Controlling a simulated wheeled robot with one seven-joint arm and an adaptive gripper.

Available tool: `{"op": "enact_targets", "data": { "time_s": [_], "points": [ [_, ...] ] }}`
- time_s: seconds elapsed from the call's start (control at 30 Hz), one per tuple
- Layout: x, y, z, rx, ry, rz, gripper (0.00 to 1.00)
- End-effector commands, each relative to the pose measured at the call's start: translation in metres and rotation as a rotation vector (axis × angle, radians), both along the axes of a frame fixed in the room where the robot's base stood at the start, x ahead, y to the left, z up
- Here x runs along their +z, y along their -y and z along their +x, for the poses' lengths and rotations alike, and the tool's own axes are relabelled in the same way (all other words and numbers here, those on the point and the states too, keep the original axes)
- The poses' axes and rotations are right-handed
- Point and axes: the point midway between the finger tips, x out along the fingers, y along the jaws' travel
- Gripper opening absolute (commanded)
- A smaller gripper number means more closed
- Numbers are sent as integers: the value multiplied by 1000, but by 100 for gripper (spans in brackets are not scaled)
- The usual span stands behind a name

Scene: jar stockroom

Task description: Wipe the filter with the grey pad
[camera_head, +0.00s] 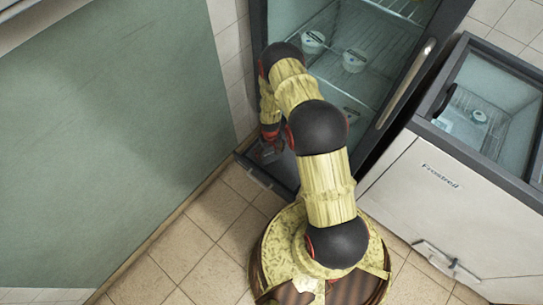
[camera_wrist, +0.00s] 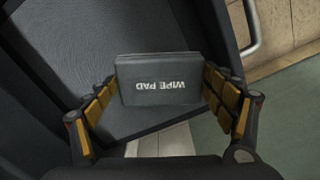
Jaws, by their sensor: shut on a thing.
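The grey pad (camera_wrist: 160,97), marked "WIPE PAD" upside down in the wrist view, is between the fingers of my gripper (camera_wrist: 160,80). The gripper is shut on it from both sides. Beneath the pad is a dark, fine-textured panel (camera_wrist: 75,45) with a raised dark edge, which appears to be the filter. I cannot tell whether the pad touches it. In the head view my gripper (camera_head: 270,150) is low, over a dark panel (camera_head: 285,172) at the foot of the upright glass cabinet. The pad is not clear there.
White-lidded tubs (camera_head: 354,60) stand on the shelves of the glass cabinet. A white chest freezer (camera_head: 430,185) with a glass top is at right. A large green surface (camera_head: 110,130) fills the left. Tiled floor (camera_head: 180,245) is clear at lower left.

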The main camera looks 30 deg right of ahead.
Motion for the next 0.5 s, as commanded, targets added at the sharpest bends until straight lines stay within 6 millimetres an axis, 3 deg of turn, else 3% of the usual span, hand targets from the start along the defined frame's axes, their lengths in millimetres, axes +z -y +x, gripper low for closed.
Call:
{"op": "enact_targets", "data": {
  "time_s": [0.23, 0.5],
  "points": [
    [25, -2, 7, 1, 1, 0, 42],
    [32, -3, 9, 1, 0, 0, 42]
  ]
}}
